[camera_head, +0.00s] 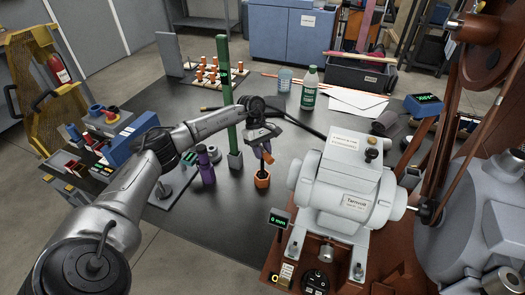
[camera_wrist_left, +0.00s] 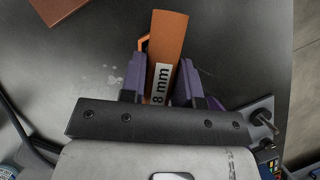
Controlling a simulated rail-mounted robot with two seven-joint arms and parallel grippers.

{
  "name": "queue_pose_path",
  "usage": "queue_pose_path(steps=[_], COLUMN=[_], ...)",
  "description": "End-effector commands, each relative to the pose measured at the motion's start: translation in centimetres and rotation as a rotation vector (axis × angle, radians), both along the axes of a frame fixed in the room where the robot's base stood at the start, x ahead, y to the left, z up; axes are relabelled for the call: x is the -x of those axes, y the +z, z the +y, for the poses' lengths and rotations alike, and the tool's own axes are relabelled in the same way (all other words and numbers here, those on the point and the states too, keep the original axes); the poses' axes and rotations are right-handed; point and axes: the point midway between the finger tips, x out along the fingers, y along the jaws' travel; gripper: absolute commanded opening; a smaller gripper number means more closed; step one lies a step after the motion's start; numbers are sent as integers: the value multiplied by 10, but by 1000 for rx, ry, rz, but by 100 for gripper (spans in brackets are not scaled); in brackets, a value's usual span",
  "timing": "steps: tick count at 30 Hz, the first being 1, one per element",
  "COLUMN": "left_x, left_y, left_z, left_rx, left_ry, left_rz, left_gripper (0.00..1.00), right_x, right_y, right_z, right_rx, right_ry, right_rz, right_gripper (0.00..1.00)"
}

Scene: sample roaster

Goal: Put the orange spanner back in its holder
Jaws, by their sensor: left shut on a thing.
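The orange spanner is in my left gripper; in the left wrist view the spanner (camera_wrist_left: 168,45) carries an "8 mm" label and sits between the purple fingers of my left gripper (camera_wrist_left: 163,80). In the head view, my left gripper (camera_head: 264,145) points down over the table, with a bit of the orange spanner (camera_head: 268,158) showing below it. A small orange cup-like holder (camera_head: 262,181) stands on the table just beneath. Whether the spanner's lower end is inside the holder cannot be told. In the wrist view, an orange edge (camera_wrist_left: 143,42) shows beside the spanner. My right gripper is out of view.
A grey motor unit (camera_head: 335,190) is close on the right. A green bottle (camera_head: 310,88) and a rack of orange-topped pieces (camera_head: 210,72) stand behind. Dark table (camera_head: 225,200) is bare in front.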

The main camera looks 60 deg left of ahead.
Motion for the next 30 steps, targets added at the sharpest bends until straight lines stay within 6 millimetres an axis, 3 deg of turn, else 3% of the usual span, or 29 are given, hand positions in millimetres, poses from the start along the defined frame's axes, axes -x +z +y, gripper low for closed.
queue_pose_path(steps=[24, 25, 30], left_x=[0, 0, 0], left_y=[-24, -24, -23], left_z=[0, 0, 0], left_rx=[1, 1, 1], left_ry=[0, 0, 0], left_rz=[-1, -1, -1], left_gripper=[0, 30, 47], right_x=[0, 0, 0], right_y=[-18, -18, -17], right_z=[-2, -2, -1], right_rx=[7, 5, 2], right_ry=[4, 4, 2], right_rz=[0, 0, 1], right_gripper=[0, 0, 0])
